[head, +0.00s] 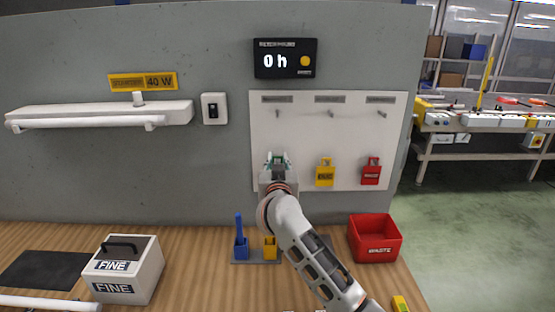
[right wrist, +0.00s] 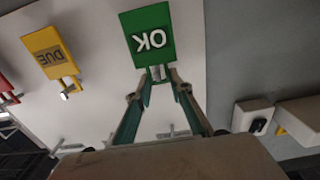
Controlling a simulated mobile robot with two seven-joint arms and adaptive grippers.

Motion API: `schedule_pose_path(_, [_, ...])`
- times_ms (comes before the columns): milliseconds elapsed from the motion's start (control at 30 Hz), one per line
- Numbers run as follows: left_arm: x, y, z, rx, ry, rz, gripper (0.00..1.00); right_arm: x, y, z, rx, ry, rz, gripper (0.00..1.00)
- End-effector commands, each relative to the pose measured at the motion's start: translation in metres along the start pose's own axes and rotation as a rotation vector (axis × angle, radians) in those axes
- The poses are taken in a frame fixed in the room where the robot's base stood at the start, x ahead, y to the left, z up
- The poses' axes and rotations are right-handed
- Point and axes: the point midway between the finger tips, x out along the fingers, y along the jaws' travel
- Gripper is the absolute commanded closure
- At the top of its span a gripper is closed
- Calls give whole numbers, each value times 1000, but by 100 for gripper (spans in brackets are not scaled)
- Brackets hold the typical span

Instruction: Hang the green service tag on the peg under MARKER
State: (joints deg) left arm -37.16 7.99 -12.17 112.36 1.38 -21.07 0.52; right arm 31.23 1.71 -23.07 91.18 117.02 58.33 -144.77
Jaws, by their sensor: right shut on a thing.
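My right gripper (head: 278,156) is at the lower left of the white board (head: 345,140). In the right wrist view its fingertips (right wrist: 157,76) are shut on the narrow neck of the green tag (right wrist: 149,32), which reads OK upside down. The tag is close to the board face; I cannot tell whether it touches a lower peg. In the head view my gripper and arm hide the tag. Three upper pegs, left (head: 277,114), middle (head: 331,113) and right (head: 381,114), look bare under small grey labels. The label words are too small to read. My left gripper is not in view.
A yellow tag (head: 325,174) and a red tag (head: 371,172) hang right of my gripper. A display (head: 285,59) reads 0 h above the board. A red bin (head: 376,240), blue holder (head: 240,246) and FINE box (head: 126,270) stand on the bench. Space between tags and upper pegs is clear.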

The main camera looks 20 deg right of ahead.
Motion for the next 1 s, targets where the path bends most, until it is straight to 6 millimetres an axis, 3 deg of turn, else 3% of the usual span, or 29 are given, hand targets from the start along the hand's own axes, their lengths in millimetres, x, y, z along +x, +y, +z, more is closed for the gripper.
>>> schedule_pose_path(1000, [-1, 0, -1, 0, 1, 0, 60, -46, 0, 0, 0, 1, -1, 99])
